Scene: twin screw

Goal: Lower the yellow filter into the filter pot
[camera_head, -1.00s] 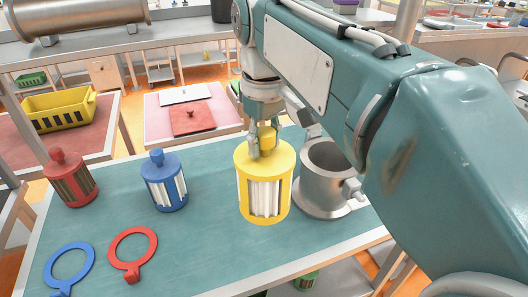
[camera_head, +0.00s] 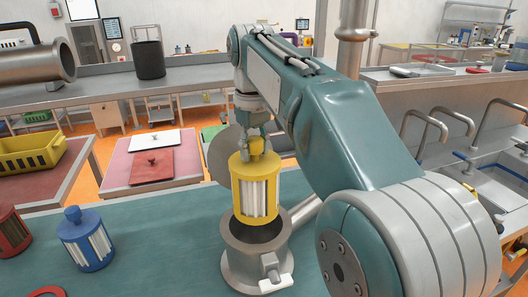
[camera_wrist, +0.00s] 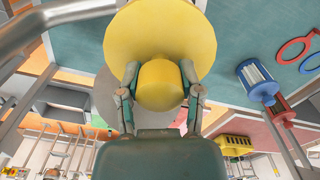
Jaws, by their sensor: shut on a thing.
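The yellow filter (camera_head: 256,193) has a yellow cap with a knob and white pleated sides. My gripper (camera_head: 255,147) is shut on its knob and holds it upright. In the wrist view my gripper's two fingers (camera_wrist: 160,88) clasp either side of the knob, and the filter's round yellow top (camera_wrist: 160,35) shows behind it. The grey metal filter pot (camera_head: 252,268) stands on the teal table below the filter. The filter's lower end overlaps the pot's open mouth in the head view; I cannot tell whether it is inside the rim.
A blue filter (camera_head: 87,243) and a dark red filter (camera_head: 12,232) stand on the teal table (camera_head: 160,260) to the left. A red ring (camera_head: 48,292) lies at the front left. A clamp-like fitting (camera_head: 272,270) sticks out from the pot's front. A round grey lid (camera_head: 220,155) shows behind the filter.

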